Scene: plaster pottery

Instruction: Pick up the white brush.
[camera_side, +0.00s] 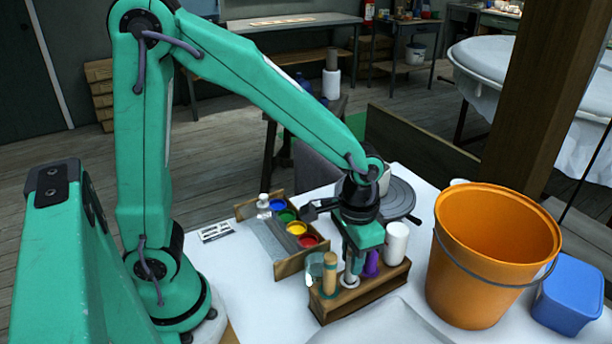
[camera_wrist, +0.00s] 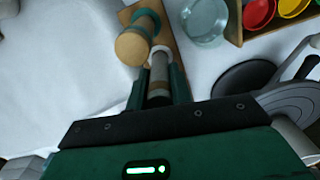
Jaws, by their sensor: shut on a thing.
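The white brush (camera_wrist: 159,72) stands upright between my gripper's fingers, with a greyish shaft and a white collar. It also shows in the side view (camera_side: 350,279), in a slot of the wooden rack (camera_side: 366,302). My gripper (camera_side: 353,258) points down over the rack and is shut on the brush. In the wrist view my gripper (camera_wrist: 160,88) has one finger on each side of the shaft. The brush's lower end is hidden, and I cannot tell whether it is clear of the slot.
A tan-handled tool (camera_side: 329,272) stands just left of the brush. A purple item (camera_side: 371,264) and a white cylinder (camera_side: 396,243) are on its right. A paint tray (camera_side: 287,268) lies behind left, a turntable (camera_side: 399,196) behind. An orange bucket (camera_side: 480,275) and blue tub (camera_side: 567,297) stand right.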

